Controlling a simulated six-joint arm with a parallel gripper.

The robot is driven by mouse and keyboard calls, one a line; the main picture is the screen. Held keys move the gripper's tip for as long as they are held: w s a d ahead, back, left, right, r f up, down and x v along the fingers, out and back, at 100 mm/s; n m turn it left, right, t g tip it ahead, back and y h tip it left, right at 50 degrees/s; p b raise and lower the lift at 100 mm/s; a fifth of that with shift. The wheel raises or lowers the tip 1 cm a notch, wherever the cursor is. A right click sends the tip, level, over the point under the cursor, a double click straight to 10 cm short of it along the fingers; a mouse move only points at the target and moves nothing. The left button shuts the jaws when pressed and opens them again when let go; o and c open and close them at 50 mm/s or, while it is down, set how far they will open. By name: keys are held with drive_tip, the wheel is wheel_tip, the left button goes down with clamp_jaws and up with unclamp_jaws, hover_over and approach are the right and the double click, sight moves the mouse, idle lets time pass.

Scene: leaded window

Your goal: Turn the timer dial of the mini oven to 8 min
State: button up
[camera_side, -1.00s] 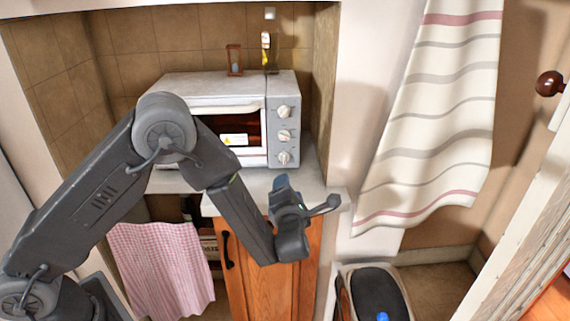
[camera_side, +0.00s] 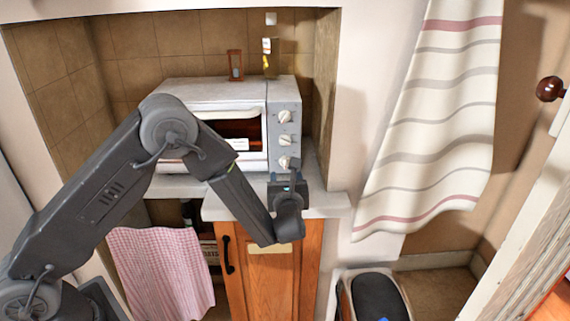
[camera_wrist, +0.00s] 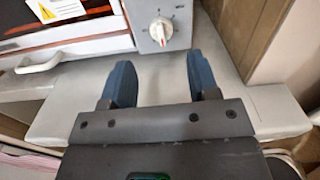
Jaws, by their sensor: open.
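The mini oven (camera_side: 200,92) stands on the counter in the niche. Its right-hand panel carries three white dials in a column: top (camera_side: 285,116), middle (camera_side: 285,140) and bottom (camera_side: 284,162). Which one is the timer cannot be read. One dial (camera_wrist: 161,29) shows in the wrist view with marks around it too small to read. My gripper (camera_side: 283,173) is in front of the lower panel, close to the bottom dial. In the wrist view its two blue fingers (camera_wrist: 160,74) are open and empty, with the dial ahead of the gap, not between them.
The niche wall (camera_side: 325,85) is close on the right. An hourglass (camera_side: 235,65) stands at the oven's back edge. The counter (camera_side: 325,198) is clear under the gripper. A striped curtain (camera_side: 440,130) hangs farther right.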

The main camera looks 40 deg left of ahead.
sight(286, 162)
drive_tip(key=x, duration=0.8)
drive_tip(key=shift+d, duration=0.1)
drive_tip(key=c, duration=0.8)
drive_tip(key=shift+c, duration=0.2)
drive_tip(key=shift+m, duration=0.4)
drive_tip(key=m, duration=0.2)
drive_tip(key=shift+d+m, duration=0.1)
drive_tip(key=shift+m, duration=0.2)
drive_tip(key=shift+w+d+f+m, duration=0.1)
drive_tip(key=shift+f+m, duration=0.05)
drive_tip(key=shift+m, duration=1.85)
